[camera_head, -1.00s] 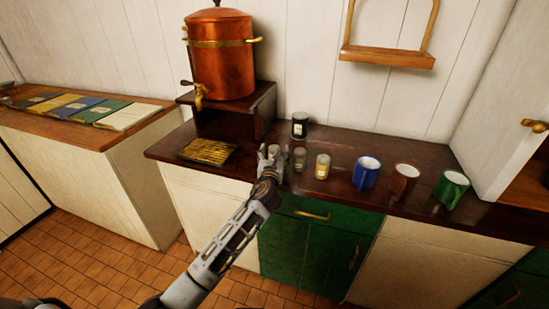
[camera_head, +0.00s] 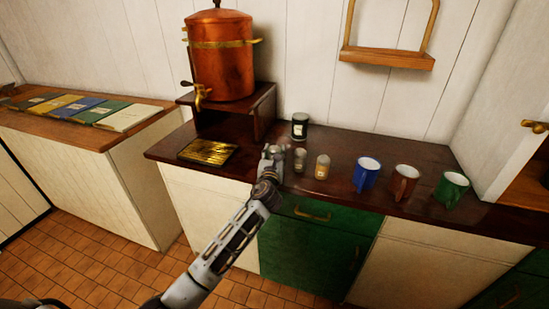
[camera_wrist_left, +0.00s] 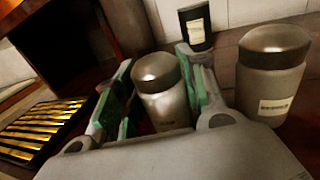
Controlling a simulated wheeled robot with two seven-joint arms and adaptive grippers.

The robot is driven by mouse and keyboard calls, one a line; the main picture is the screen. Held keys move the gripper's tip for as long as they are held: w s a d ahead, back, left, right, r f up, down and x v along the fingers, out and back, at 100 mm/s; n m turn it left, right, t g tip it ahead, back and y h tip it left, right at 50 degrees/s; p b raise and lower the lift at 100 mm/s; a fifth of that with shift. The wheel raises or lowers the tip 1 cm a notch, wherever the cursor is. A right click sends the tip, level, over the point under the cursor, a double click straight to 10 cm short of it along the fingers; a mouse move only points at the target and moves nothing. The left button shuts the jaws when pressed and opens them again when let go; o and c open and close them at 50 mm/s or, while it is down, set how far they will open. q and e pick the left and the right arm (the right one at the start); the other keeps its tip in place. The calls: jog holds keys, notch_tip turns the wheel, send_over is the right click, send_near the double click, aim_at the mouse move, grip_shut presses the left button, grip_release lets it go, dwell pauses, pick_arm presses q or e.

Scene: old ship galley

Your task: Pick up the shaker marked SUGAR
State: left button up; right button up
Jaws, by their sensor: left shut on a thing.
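My left gripper (camera_head: 273,153) is at the counter's front part, shut on a shaker. In the left wrist view this shaker (camera_wrist_left: 163,92) has a rounded silver lid and a greyish body between the green-padded fingers (camera_wrist_left: 163,100). It looks upright; its small marking is too blurred to read, and its base is hidden. A second shaker (camera_head: 299,160) stands just right of the gripper, and a shaker with an amber-coloured body (camera_head: 322,167) stands beyond it. I cannot read SUGAR on any of them. My right gripper is out of view.
A dark labelled jar (camera_head: 299,126) stands behind the shakers. Blue (camera_head: 366,173), brown (camera_head: 404,182) and green (camera_head: 451,189) mugs stand to the right. A gold-striped mat (camera_head: 207,152) lies left, near a copper urn (camera_head: 221,60) on its stand.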

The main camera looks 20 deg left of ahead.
pick_arm(q)
jog(key=shift+r, duration=0.15)
jog(key=shift+r, duration=0.45)
notch_tip(320, 180, up, 8)
jog(key=shift+f+p, duration=0.1)
jog(key=shift+p, duration=1.1)
jog(key=shift+r, duration=0.55)
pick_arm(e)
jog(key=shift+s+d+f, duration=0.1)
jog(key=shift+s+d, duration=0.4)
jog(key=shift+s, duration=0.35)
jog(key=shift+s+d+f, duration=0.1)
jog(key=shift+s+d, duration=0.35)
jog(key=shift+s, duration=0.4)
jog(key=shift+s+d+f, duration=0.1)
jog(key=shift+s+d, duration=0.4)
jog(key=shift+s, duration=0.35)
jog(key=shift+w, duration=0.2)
